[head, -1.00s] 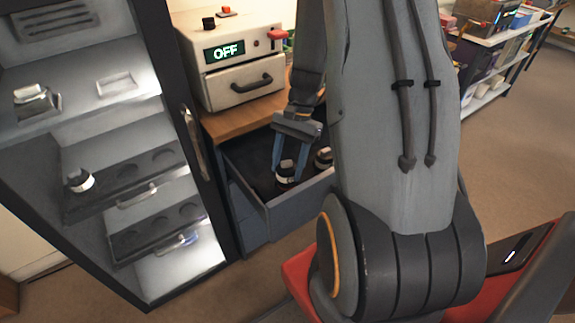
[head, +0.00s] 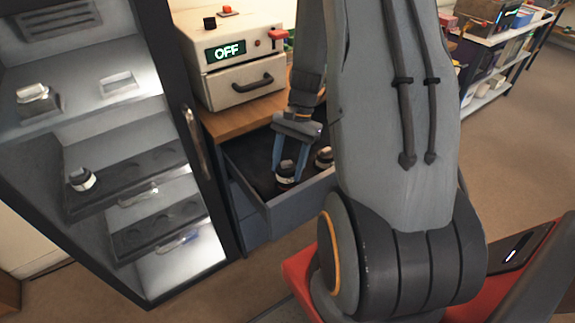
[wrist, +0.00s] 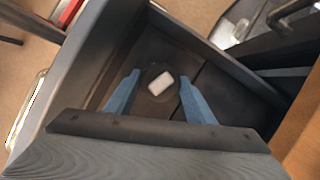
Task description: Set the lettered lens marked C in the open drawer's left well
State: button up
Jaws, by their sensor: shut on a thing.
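A dark lens with a pale band (head: 286,170) stands in the open drawer (head: 297,204), between the fingers of my gripper (head: 288,178). In the wrist view, my gripper (wrist: 160,84) has its two blue fingers on either side of a round dark top with a white label (wrist: 160,84). No letter is readable on the label. My gripper is shut on this lens, low inside the drawer. A second similar lens (head: 323,157) stands to its right in the drawer, partly beside my arm. The wells under the lenses are hidden.
An open lit cabinet on the left holds a tray (head: 122,192) with another dark lens (head: 82,179) and empty round wells. A beige device (head: 240,85) showing OFF stands on the wooden top above the drawer. The drawer walls rise close around my gripper.

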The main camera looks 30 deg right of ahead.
jog(key=shift+f+b, duration=0.6)
jog(key=shift+f, duration=0.95)
jog(key=o, duration=1.4)
jog(key=shift+r, duration=0.1)
jog(key=shift+r+p, duration=3.7)
jog(key=shift+r, duration=0.8)
jog(key=s+a+r+n+t+h, duration=0.1)
jog(key=s+a+r+n, duration=0.1)
jog(key=a+r+n, duration=0.2)
jog(key=s+a+r+n+t+h, duration=0.1)
jog(key=s+a+r+n, duration=0.2)
jog(key=a+r+n, duration=0.1)
jog(key=s+a+r+n+t+h, duration=0.1)
jog(key=s+a+r+n+h, duration=0.1)
jog(key=s+a+r+n, duration=0.1)
jog(key=shift+a+r+n, duration=0.9)
jog(key=shift+a+r, duration=0.25)
jog(key=shift+r, duration=0.25)
